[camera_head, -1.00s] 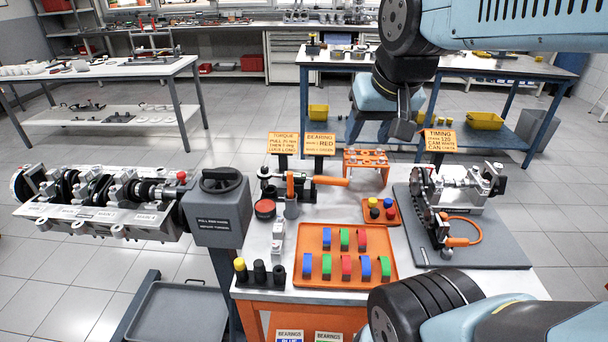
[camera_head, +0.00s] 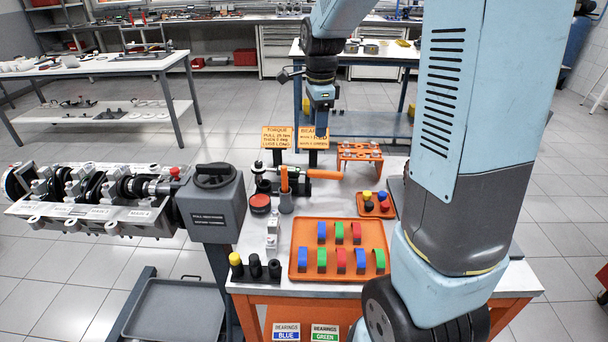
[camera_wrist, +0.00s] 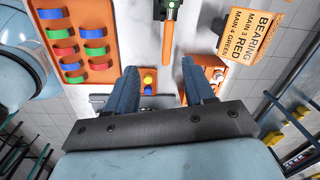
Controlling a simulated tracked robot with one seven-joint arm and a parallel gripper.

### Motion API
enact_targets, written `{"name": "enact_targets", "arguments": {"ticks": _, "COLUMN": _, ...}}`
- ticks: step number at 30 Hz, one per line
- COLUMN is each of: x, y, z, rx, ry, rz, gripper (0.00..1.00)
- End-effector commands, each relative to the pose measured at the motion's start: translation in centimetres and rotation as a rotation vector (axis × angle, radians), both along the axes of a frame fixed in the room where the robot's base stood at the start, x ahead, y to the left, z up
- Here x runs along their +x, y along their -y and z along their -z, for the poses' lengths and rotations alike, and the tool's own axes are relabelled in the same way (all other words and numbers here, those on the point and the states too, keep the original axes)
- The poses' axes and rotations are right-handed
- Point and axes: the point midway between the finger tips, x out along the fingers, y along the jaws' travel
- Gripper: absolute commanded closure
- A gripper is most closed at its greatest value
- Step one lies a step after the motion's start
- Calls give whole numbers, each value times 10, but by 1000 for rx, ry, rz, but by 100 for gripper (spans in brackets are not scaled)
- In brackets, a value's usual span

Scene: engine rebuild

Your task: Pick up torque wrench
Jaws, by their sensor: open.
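The torque wrench (camera_head: 322,174) lies across the back of the workbench. Its orange handle points right, and its dark body is partly behind an upright orange-handled tool in a grey holder (camera_head: 286,203). In the wrist view, the orange handle of the wrench (camera_wrist: 152,60) shows ahead of the fingers, with its other end cut off at the top edge. My gripper (camera_head: 321,128) hangs above the back of the bench, pointing down, near the sign boards. In the wrist view, my gripper (camera_wrist: 160,70) has its two fingers wide apart with nothing between them.
An orange tray (camera_head: 295,272) holds several coloured bearing shells. A small orange tray (camera_head: 364,210) with coloured caps and an orange rack (camera_head: 343,152) stand nearby. The torque sign (camera_head: 277,138) and bearing sign (camera_head: 305,138) rise at the back edge. A crankshaft assembly (camera_head: 95,200) is at left.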

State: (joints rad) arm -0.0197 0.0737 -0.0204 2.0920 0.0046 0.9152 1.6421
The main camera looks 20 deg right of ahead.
Motion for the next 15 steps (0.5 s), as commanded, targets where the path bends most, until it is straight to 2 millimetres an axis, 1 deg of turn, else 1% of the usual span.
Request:
{"name": "enact_targets", "arguments": {"ticks": 1, "x": 9, "y": 0, "z": 10, "rx": 2, "ry": -18, "rz": 52, "gripper": 47}}
{"name": "enact_targets", "arguments": {"ticks": 3, "x": 17, "y": 0, "z": 20, "rx": 4, "ry": -36, "rz": 120, "gripper": 47}}
{"name": "enact_targets", "arguments": {"ticks": 6, "x": 26, "y": 0, "z": 29, "rx": 5, "ry": -51, "rz": 191, "gripper": 47}}
{"name": "enact_targets", "arguments": {"ticks": 11, "x": 32, "y": 0, "z": 41, "rx": 5, "ry": -62, "rz": 237, "gripper": 47}}
{"name": "enact_targets", "arguments": {"ticks": 14, "x": 31, "y": 0, "z": 53, "rx": 4, "ry": -64, "rz": 241, "gripper": 47}}
{"name": "enact_targets", "arguments": {"ticks": 15, "x": 31, "y": 0, "z": 60, "rx": 4, "ry": -64, "rz": 241, "gripper": 47}}
